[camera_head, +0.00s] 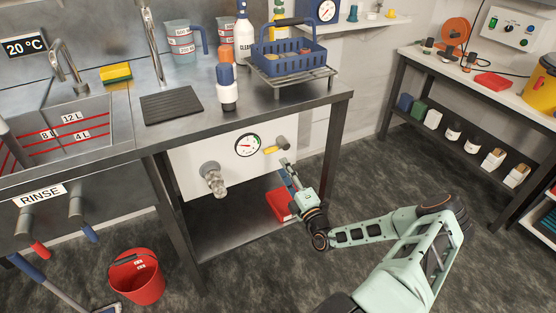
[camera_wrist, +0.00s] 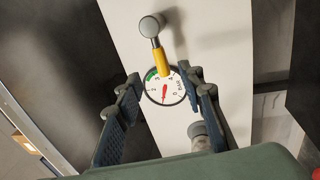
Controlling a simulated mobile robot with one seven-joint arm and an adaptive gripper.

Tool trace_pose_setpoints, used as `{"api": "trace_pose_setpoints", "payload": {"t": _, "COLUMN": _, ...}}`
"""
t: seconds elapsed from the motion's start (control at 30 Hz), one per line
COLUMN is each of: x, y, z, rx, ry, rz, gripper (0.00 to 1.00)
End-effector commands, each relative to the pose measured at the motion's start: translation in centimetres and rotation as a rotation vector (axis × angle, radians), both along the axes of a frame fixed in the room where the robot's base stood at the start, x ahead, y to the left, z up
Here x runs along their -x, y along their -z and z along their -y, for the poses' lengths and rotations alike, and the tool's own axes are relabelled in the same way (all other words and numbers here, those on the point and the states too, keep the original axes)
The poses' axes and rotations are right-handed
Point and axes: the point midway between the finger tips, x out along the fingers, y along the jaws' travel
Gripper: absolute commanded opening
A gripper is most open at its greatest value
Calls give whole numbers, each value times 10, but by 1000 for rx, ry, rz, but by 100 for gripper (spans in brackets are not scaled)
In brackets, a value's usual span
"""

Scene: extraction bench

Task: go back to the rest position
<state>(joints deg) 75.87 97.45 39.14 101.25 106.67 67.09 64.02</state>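My gripper (camera_head: 288,172) is in front of the white panel (camera_head: 185,165) under the bench, just below and right of the yellow lever (camera_head: 270,150). In the wrist view, its two dark fingers (camera_wrist: 161,84) are spread apart with nothing between them. The yellow lever (camera_wrist: 162,62) and the round gauge (camera_wrist: 165,92) show beyond the gap, apart from the fingers. The gauge (camera_head: 247,145) also shows in the head view, left of my gripper. My arm reaches in from the lower right.
A steel bench (camera_head: 235,118) edge stands above my gripper, with a table leg (camera_head: 335,145) close on its right. A red box (camera_head: 280,205) lies on the lower shelf behind it. A red bucket (camera_head: 136,277) stands on the floor at left. Open floor lies toward the right table (camera_head: 480,80).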

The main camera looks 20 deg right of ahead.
Motion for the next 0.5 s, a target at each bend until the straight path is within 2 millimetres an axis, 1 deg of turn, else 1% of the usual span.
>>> {"api": "trace_pose_setpoints", "payload": {"t": 0.03, "x": 7, "y": 1, "z": 1, "rx": 0, "ry": 0, "rz": 0, "gripper": 36}}
{"api": "trace_pose_setpoints", "payload": {"t": 0.1, "x": 13, "y": 3, "z": 1, "rx": 0, "ry": 0, "rz": -1, "gripper": 36}}
{"api": "trace_pose_setpoints", "payload": {"t": 0.2, "x": 18, "y": 3, "z": 1, "rx": 0, "ry": 0, "rz": 0, "gripper": 36}}
{"api": "trace_pose_setpoints", "payload": {"t": 0.5, "x": 19, "y": 4, "z": 1, "rx": 0, "ry": 0, "rz": 0, "gripper": 36}}
